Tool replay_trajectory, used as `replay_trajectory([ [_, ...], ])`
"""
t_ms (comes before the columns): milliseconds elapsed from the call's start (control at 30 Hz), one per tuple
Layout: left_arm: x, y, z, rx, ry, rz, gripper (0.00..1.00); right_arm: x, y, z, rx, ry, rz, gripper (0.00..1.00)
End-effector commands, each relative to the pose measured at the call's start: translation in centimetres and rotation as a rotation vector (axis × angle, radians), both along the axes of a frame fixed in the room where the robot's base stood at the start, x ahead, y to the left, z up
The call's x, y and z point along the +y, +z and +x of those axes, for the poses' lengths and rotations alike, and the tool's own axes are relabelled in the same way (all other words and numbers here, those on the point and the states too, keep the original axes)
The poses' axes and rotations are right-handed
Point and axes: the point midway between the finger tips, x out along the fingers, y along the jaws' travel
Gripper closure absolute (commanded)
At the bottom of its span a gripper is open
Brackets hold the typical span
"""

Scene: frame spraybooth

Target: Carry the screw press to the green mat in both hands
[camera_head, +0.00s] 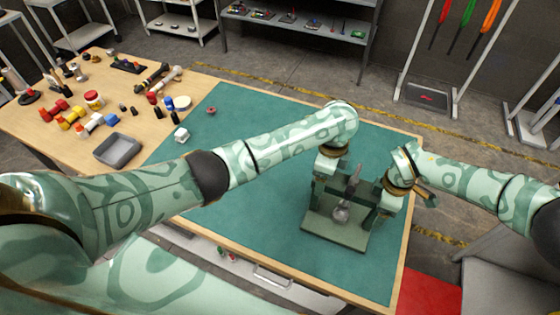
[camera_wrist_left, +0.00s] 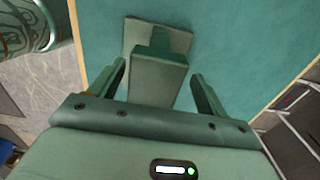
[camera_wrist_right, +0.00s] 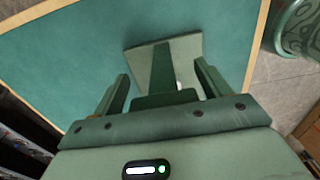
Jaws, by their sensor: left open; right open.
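The screw press is green, with a flat base plate (camera_head: 335,231), and stands upright on the green surface (camera_head: 265,205) covering the table. A grey screw part and a dark bar show in its middle in the head view. My left gripper (camera_head: 328,178) is at the press's left side. In the left wrist view its open fingers stand either side of a green block of the press (camera_wrist_left: 158,78). My right gripper (camera_head: 384,203) is at the right side. In the right wrist view its open fingers straddle a green part of the press (camera_wrist_right: 162,75). Contact cannot be told.
A grey tray (camera_head: 118,150) and several small parts lie on the wooden table at the left. A red panel (camera_head: 430,292) lies beyond the table's right edge.

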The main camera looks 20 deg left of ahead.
Motion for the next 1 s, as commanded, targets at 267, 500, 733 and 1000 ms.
replay_trajectory([
  [267, 0.0, 6.5, 0.2, -0.004, -0.002, -0.002, 0.24, 0.0, 0.0, 0.0, 0.0, 0.0, 0.0, 0.24],
  [500, 0.0, 9.1, 0.2, -0.001, -0.002, 0.0, 0.24, 0.0, 0.3, 0.1, -0.001, 0.0, 0.0, 0.24],
  [733, 0.0, 9.2, 0.2, 0.0, -0.001, 0.0, 0.24, 0.0, 4.4, 0.1, -0.003, 0.001, 0.002, 0.24],
  [1000, 0.0, 9.2, 0.2, 0.0, -0.001, 0.0, 0.24, 0.0, 10.1, 0.0, -0.002, 0.001, 0.0, 0.24],
])
